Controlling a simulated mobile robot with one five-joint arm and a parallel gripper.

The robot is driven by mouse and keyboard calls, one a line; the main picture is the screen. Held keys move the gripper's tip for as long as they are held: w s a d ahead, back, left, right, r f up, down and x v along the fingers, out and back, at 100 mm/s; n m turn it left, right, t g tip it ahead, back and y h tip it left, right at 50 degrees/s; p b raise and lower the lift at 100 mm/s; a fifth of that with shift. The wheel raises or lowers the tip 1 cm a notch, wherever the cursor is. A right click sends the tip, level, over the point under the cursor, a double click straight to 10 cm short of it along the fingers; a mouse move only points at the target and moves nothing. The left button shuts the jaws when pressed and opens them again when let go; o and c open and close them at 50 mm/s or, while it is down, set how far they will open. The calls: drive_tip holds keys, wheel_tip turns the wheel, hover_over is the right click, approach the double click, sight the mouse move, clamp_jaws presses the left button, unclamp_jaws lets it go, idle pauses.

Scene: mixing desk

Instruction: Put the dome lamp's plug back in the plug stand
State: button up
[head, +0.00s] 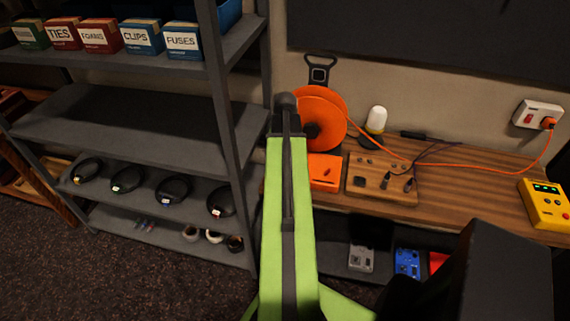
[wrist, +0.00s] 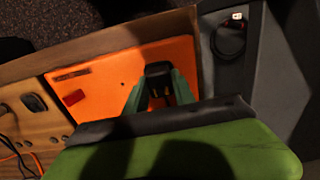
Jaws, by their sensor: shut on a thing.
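The dome lamp (head: 376,119) is a white rounded lamp at the back of the desk. My gripper (wrist: 160,98) has its green fingers shut on a black plug (wrist: 158,70) with brass-coloured marks, above an orange box (wrist: 100,72). In the head view my own arm hides the gripper and the plug. A wooden board (head: 380,185) with holes and dark plugs, possibly the plug stand, lies right of the orange box (head: 325,172). The board (wrist: 25,85) also shows at the left of the wrist view. I cannot tell whether the plug touches the orange box.
A large orange disc (head: 330,110) stands behind the box. An orange cable runs to a wall socket (head: 538,115). A yellow meter (head: 545,203) sits at the desk's right. A grey shelf (head: 120,130) with coiled black cables stands left. Bare desk (head: 470,200) shows right of the board.

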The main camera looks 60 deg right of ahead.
clamp_jaws()
drive_tip(key=shift+r, duration=0.15)
drive_tip(key=shift+r+p, duration=2.9)
drive_tip(key=shift+p, duration=0.15)
drive_tip(key=shift+f, duration=0.1)
